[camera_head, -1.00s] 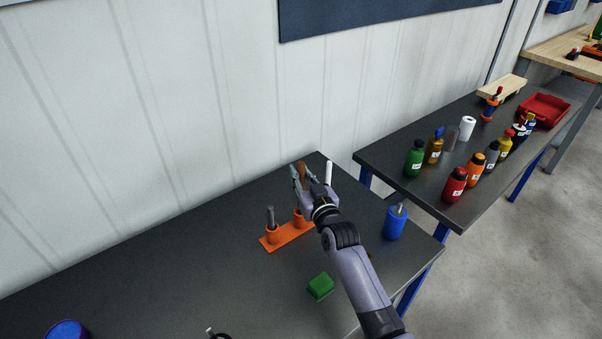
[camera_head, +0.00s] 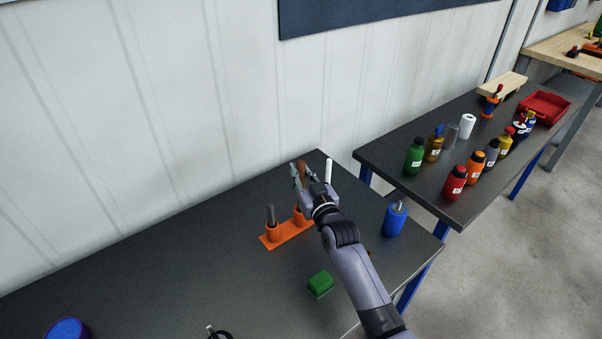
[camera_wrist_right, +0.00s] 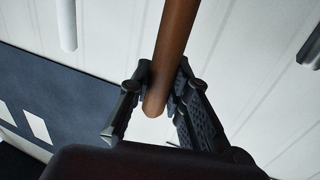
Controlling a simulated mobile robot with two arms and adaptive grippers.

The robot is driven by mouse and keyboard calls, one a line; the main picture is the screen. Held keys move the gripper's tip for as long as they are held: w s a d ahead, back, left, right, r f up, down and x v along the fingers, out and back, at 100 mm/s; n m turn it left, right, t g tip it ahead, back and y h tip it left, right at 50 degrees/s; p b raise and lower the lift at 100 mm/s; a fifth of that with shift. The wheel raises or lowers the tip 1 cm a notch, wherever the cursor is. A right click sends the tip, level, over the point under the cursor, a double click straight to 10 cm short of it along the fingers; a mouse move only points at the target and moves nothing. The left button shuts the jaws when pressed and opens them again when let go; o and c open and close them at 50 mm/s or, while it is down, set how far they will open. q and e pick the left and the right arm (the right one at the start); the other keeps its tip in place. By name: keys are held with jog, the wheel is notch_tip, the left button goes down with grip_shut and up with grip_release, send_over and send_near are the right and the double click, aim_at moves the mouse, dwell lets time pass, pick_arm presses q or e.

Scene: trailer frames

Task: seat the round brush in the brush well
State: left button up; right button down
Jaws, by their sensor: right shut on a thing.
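My right gripper (camera_head: 299,181) is shut on a brown wooden handle (camera_head: 304,171), which I take to be the round brush. In the right wrist view the brown handle (camera_wrist_right: 174,45) runs between the fingers (camera_wrist_right: 158,92), with its rounded end just past them. The brush's bristle end is not clear in either view. The orange holder (camera_head: 287,234) stands on the dark table below and left of the gripper. Its left cup (camera_head: 272,233) holds a dark grey rod. Whether the brush touches that cup, I cannot tell.
A white upright cylinder (camera_head: 329,170) stands just behind the gripper. A blue container (camera_head: 395,222) is right of my forearm, and a green block (camera_head: 320,283) lies left of it. The wall is close behind. The table's left part is mostly clear.

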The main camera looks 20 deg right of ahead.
dwell(1.0)
jog(key=shift+f+b, duration=2.15)
jog(key=shift+f, duration=1.05)
jog(key=c, duration=1.4)
grip_release()
jog(key=s, duration=0.8)
jog(key=s+d, duration=0.1)
jog(key=s, duration=0.3)
jog(key=shift+f, duration=0.1)
